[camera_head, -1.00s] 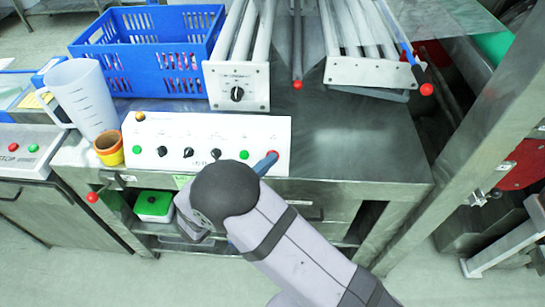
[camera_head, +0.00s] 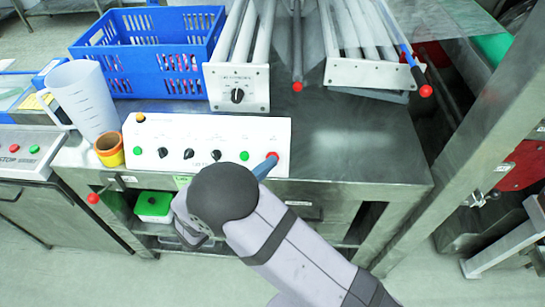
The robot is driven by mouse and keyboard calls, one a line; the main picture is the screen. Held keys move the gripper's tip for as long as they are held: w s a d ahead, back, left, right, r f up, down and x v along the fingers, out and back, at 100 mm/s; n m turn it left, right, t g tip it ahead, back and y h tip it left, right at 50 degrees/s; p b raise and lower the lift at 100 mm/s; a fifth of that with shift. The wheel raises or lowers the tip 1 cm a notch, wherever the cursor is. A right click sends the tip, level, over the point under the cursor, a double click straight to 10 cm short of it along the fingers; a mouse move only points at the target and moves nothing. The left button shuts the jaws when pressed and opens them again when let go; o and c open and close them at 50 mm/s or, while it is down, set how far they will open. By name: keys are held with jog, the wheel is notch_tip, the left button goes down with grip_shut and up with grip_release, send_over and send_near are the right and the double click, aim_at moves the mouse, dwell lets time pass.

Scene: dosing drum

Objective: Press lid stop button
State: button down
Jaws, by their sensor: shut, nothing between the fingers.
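A white control panel (camera_head: 207,132) on the front of the steel bench carries a red button (camera_head: 273,154) at its right end. A green button (camera_head: 244,155) is to the left of it. My gripper (camera_head: 268,164) shows only as a blue-grey tip beyond my dark round wrist, which hides the rest. It is shut and empty. The tip is right at the lower edge of the red button and covers part of it. I cannot tell whether they touch or whether the button is pressed in.
The panel also has several black knobs (camera_head: 189,154) and an orange button (camera_head: 140,117). An orange-yellow cup (camera_head: 109,150) and a clear measuring jug (camera_head: 84,100) stand left of it. Behind are a blue crate (camera_head: 150,45) and roller units (camera_head: 238,87). Bare steel bench top (camera_head: 345,140) is free at right.

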jog(key=shift+s, duration=0.1)
jog(key=s+r+p, duration=0.1)
jog(key=s, duration=0.1)
jog(key=s+r+p, duration=0.1)
jog(key=s+r, duration=0.1)
dwell(0.7)
jog(key=shift+f, duration=0.1)
dwell(0.4)
jog(key=s+d+f+m+g+h, duration=0.1)
jog(key=s+d+m+g, duration=0.15)
jog(key=d+g, duration=0.45)
jog(key=s+d+f+m+g, duration=0.1)
jog(key=s+d+m+g, duration=0.2)
jog(key=d, duration=0.7)
jog(key=s+d+f+m+g+y, duration=0.1)
jog(key=s+m+g+y, duration=0.3)
jog(key=y, duration=0.7)
jog(key=s+d+m, duration=0.1)
jog(key=s+m, duration=0.1)
jog(key=s, duration=0.2)
jog(key=shift+d+f, duration=0.15)
jog(key=shift+d, duration=0.05)
